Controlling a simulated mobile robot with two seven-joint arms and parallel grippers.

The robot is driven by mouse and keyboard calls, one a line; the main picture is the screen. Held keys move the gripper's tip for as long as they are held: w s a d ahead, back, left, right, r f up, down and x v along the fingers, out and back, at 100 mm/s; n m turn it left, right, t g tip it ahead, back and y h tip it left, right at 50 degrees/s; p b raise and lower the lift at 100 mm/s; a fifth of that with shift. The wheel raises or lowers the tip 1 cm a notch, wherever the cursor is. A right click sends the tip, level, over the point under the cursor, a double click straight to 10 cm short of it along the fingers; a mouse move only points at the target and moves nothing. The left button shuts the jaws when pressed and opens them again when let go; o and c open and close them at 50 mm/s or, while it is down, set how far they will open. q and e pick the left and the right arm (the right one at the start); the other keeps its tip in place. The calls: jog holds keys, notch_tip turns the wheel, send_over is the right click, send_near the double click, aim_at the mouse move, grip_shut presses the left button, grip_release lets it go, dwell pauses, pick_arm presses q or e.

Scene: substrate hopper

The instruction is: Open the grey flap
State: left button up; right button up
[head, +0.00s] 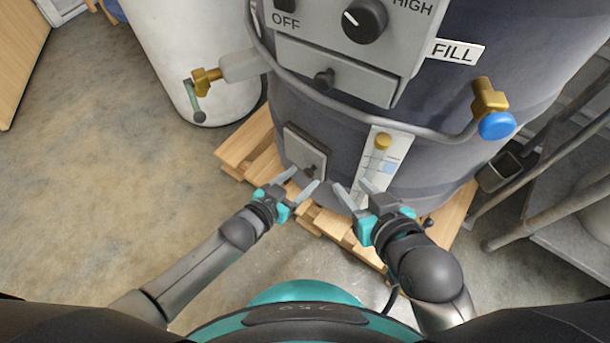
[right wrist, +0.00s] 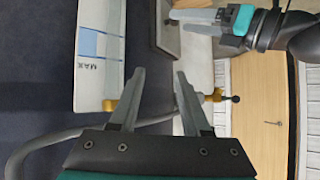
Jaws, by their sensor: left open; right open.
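A square grey panel (head: 303,149) with a small dark latch or knob (head: 312,169) sits low on the dark grey hopper (head: 400,125); it looks closed. A wider grey panel (head: 345,82) with a dark knob (head: 324,78) sits higher, under the control box, and also looks closed. I cannot tell which is the flap meant. My left gripper (head: 303,180) is open and empty, just in front of the lower panel's bottom edge. It also shows in the right wrist view (right wrist: 197,22). My right gripper (head: 352,188) is open and empty, right of it, before the level gauge.
The level gauge (head: 382,165) is a white strip. A curved grey pipe (head: 370,115) crosses the hopper front, with a blue-handled valve (head: 495,125) at right. A wooden pallet (head: 246,145) lies beneath. Open floor (head: 100,200) lies left; metal rails (head: 545,213) stand right.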

pick_arm(q)
jog(key=shift+b+x, duration=0.5)
jog(key=shift+x, duration=0.4)
jog(key=shift+w+d+f, duration=0.1)
jog(key=shift+w+d, duration=0.1)
jog(key=shift+w, duration=0.05)
pick_arm(e)
jog(key=shift+w+a+r+t+y, duration=0.15)
jog(key=shift+a+r+t+y, duration=0.15)
jog(key=shift+a+t, duration=0.3)
jog(key=shift+w+a+r+t+y, duration=0.1)
jog(key=shift+a+r+t+y, duration=0.1)
jog(key=shift+a+t+y, duration=0.3)
jog(key=shift+a, duration=0.1)
pick_arm(q)
grip_shut()
